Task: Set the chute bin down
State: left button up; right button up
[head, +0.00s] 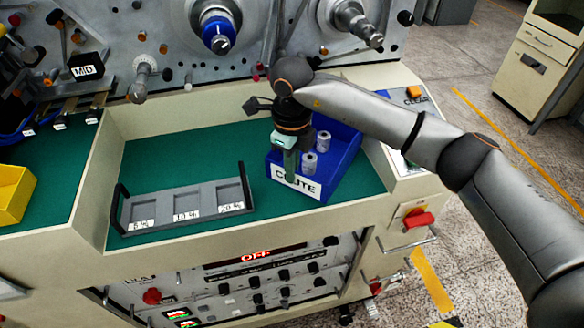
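The blue chute bin (345,165) is at the right end of the green work surface, its white CHUTE label facing front. Several pale grey spools, at least two in view, stand inside it, one (309,163) near the front and one (323,141) behind. My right gripper (290,172) points down at the bin's front left part, its fingers closed on the wall there and covering part of the label. Whether the bin's underside touches the surface is hard to tell. My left gripper is not in view.
A grey tray with three labelled compartments (187,203) stands left of the bin, with a green gap (262,195) between. A raised cream edge bounds the recess. A yellow bin (12,195) is far left. Spindles (217,32) project from the panel behind; a red switch (418,219) is at the right front.

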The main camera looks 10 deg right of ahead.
jog(key=o, duration=0.5)
jog(key=shift+c, duration=0.2)
jog(key=shift+r, duration=0.55)
notch_tip(320, 180, up, 11)
jog(key=b, duration=0.1)
